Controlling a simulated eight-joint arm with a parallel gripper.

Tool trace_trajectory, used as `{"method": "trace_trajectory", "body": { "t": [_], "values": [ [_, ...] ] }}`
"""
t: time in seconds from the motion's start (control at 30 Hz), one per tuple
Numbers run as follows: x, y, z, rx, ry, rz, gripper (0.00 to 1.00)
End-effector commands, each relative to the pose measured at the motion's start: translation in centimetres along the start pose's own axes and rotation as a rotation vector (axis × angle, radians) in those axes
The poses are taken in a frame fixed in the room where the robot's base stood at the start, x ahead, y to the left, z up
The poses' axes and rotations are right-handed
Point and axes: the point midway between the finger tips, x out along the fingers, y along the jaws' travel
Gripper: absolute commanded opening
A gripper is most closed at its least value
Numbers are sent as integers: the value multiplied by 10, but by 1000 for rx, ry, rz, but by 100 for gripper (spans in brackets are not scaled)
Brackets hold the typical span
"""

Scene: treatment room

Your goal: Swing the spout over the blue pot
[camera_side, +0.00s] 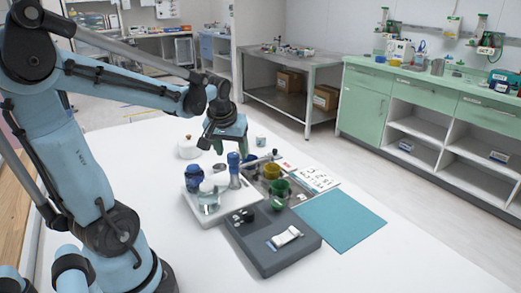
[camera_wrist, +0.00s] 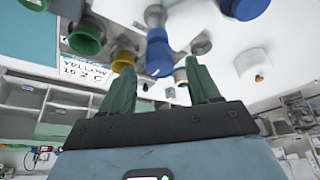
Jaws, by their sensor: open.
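My gripper (camera_side: 229,149) is open and empty, just above a blue-capped upright post (camera_side: 234,168) on a white base. In the wrist view the dark green fingers of my gripper (camera_wrist: 160,82) stand apart, with the blue post (camera_wrist: 158,55) in front of the gap between them. A thin pale bar, seemingly the spout (camera_side: 261,159), reaches right from the post over the far part of the grey tray. A blue vessel (camera_side: 193,178) stands left of the post; I cannot tell if it is the blue pot. A blue object (camera_wrist: 243,7) also shows at the wrist view's top edge.
A clear beaker (camera_side: 208,201) sits on the white base. A teal mat (camera_side: 340,220) and a printed card (camera_side: 312,179) lie to the right. The table's front is clear.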

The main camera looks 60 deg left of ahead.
Motion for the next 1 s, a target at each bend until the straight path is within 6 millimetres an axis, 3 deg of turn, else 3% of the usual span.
{"method": "trace_trajectory", "body": {
  "t": [0.2,0.53,0.93,1.0],
  "values": [
    [13,0,0,0,0,0,61],
    [15,0,0,0,0,0,61],
    [15,0,0,0,0,0,0],
    [15,0,0,0,0,0,0]
  ]
}}
